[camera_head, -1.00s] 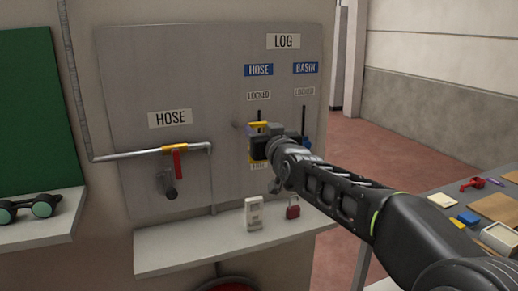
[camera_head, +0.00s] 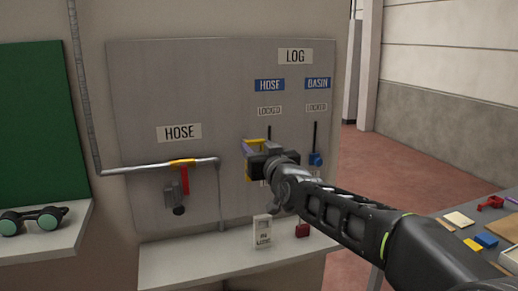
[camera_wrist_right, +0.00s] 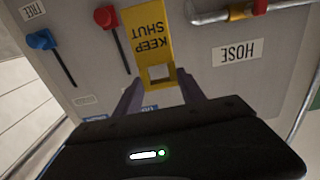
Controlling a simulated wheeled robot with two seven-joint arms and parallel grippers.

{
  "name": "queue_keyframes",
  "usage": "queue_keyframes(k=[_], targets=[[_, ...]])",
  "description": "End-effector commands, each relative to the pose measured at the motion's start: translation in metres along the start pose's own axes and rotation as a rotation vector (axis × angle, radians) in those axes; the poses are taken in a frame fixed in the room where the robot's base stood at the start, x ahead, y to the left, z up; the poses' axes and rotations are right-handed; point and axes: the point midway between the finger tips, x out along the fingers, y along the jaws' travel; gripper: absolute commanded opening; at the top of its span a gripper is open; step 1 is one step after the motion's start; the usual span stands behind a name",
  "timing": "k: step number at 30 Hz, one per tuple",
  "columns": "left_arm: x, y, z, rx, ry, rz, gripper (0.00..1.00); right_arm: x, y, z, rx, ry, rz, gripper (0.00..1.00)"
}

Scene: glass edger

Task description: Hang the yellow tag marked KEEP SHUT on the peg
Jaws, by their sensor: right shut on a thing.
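The yellow tag marked KEEP SHUT (camera_wrist_right: 150,35) is between the two fingers of my right gripper (camera_wrist_right: 160,95). In the right wrist view it appears upside down, with a square hole near the gripper. In the head view, my right gripper (camera_head: 250,155) is in front of the grey panel, left of the HOSE log slot, shut on the tag (camera_head: 256,141). The gripper hides much of the tag there. I cannot make out the peg; the gripper or tag may cover it. I cannot tell whether the tag touches the panel. My left gripper is not in view.
The panel (camera_head: 130,80) carries a pipe (camera_head: 140,169) with a red-handled valve (camera_head: 184,180), and a blue slider (camera_head: 315,159). Below, a shelf (camera_head: 190,262) holds a white lettered object (camera_head: 263,232) and a red padlock (camera_head: 302,230). Goggles (camera_head: 35,220) lie at left; a cluttered table is at right.

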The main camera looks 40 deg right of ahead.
Motion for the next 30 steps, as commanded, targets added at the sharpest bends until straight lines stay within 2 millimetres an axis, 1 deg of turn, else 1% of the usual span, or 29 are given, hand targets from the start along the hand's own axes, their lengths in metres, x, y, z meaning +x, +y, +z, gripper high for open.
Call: queue_keyframes(k=[30], targets=[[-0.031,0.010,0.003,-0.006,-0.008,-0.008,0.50,0.065,0.000,0.004,0.001,0.000,0.000,0.07]])
